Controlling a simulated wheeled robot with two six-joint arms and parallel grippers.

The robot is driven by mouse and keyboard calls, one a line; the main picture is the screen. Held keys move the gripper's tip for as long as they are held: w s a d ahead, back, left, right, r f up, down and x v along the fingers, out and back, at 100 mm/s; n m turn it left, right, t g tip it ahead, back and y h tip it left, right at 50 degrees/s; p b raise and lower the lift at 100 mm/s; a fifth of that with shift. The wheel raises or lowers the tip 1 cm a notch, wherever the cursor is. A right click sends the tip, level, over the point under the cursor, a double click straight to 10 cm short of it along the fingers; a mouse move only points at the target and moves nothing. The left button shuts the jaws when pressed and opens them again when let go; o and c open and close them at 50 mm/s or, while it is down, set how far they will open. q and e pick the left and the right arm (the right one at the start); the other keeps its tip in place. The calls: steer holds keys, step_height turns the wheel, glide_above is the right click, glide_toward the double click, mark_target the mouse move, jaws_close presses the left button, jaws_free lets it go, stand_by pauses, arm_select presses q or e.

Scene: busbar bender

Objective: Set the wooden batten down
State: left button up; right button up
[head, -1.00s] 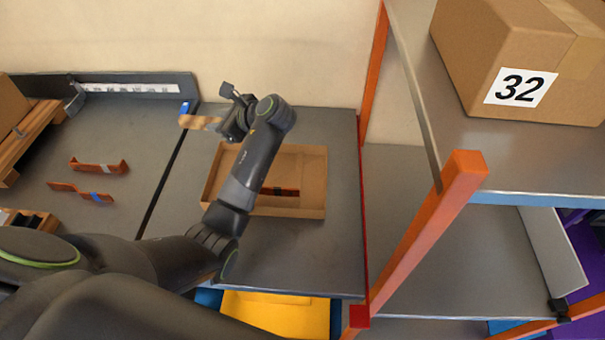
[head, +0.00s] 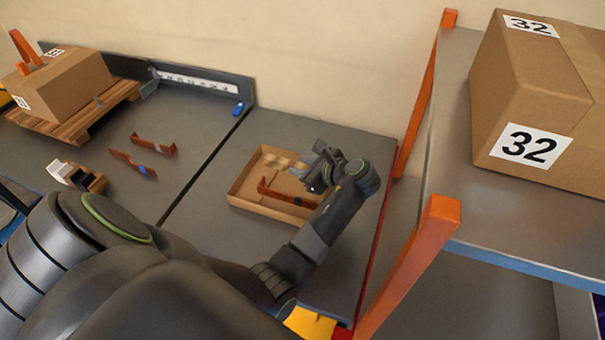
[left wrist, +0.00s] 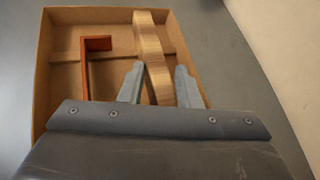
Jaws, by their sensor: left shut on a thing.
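The pale wooden batten (head: 281,160) is at the open cardboard tray (head: 262,208) on the right-hand bench. My left gripper (head: 307,173) is shut on it, over the tray's right part. In the left wrist view the batten (left wrist: 152,50) passes between the two fingers (left wrist: 159,72) and its far end reaches the tray's far wall. I cannot tell whether it touches the tray floor. A copper-coloured bent bar (head: 287,196) lies in the tray; in the left wrist view this bar (left wrist: 86,66) is left of the batten, apart from it. My right gripper is not in view.
Two more bent bars (head: 153,146) (head: 133,164) lie on the left bench. A blue block (head: 238,109) sits by the bench gap. A carton on a pallet (head: 70,82) is at far left. An orange-posted shelf (head: 408,265) with carton 32 (head: 530,110) stands right.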

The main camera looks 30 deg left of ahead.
arm_select(q)
step_height(320, 180, down, 3)
steer(key=shift+r, duration=0.1)
steer(key=o, duration=1)
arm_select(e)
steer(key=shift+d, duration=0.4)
